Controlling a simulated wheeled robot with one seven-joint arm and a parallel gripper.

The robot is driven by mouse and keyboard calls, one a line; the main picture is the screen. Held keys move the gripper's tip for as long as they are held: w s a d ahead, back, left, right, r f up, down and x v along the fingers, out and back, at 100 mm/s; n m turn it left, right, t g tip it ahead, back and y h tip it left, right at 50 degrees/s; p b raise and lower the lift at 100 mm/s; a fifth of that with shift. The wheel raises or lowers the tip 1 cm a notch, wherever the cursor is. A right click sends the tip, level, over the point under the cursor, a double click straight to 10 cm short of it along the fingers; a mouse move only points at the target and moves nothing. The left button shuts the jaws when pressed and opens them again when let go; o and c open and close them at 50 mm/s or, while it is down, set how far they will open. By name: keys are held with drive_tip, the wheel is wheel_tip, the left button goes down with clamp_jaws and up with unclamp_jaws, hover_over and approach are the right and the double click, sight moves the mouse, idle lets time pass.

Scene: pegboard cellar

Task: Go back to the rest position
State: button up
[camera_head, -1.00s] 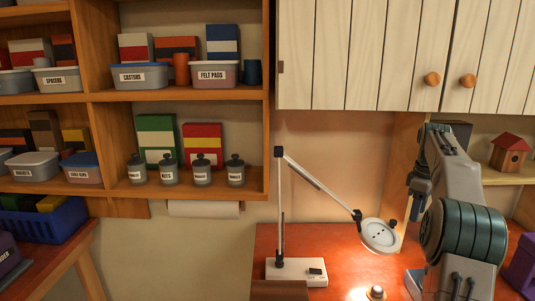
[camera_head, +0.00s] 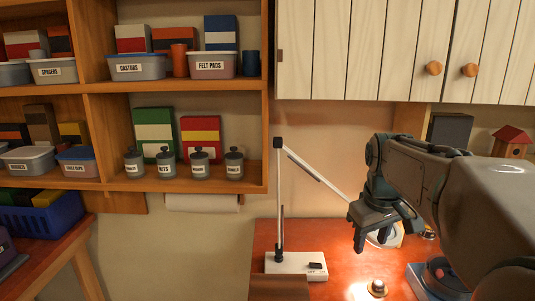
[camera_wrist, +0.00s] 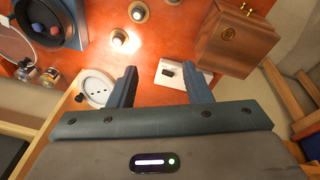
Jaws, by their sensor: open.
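My gripper (camera_head: 386,238) hangs over the red desk in the head view, its fingers pointing down, in front of the lamp head. In the wrist view my gripper (camera_wrist: 160,84) shows two separated fingers with nothing between them. The desk lamp (camera_head: 297,264) stands on its white base left of my gripper, and its round head is mostly hidden behind it. In the wrist view the lamp head (camera_wrist: 97,88) lies left of the fingers and the lamp base (camera_wrist: 174,74) shows by the right finger.
A small knob-like thing (camera_head: 377,288) sits in bright light on the desk (camera_head: 335,245). A blue-grey round dish (camera_wrist: 70,22) and a wooden box (camera_wrist: 228,38) show in the wrist view. Shelves (camera_head: 180,88) stand left. A white cabinet (camera_head: 370,45) hangs above the desk.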

drive_tip(key=s+a+f+m, duration=0.1)
drive_tip(key=s+a+f, duration=0.2)
drive_tip(key=s+f, duration=0.2)
drive_tip(key=s+a+f+m+t+b, duration=0.1)
drive_tip(key=s+f, duration=0.4)
drive_tip(key=s, duration=0.6)
drive_tip(key=a+m, duration=0.1)
drive_tip(key=a, duration=0.1)
drive_tip(key=shift+s+a+f+m+t+y, duration=0.15)
drive_tip(key=shift+a+f+m+t+y, duration=0.15)
drive_tip(key=shift+f+y, duration=0.1)
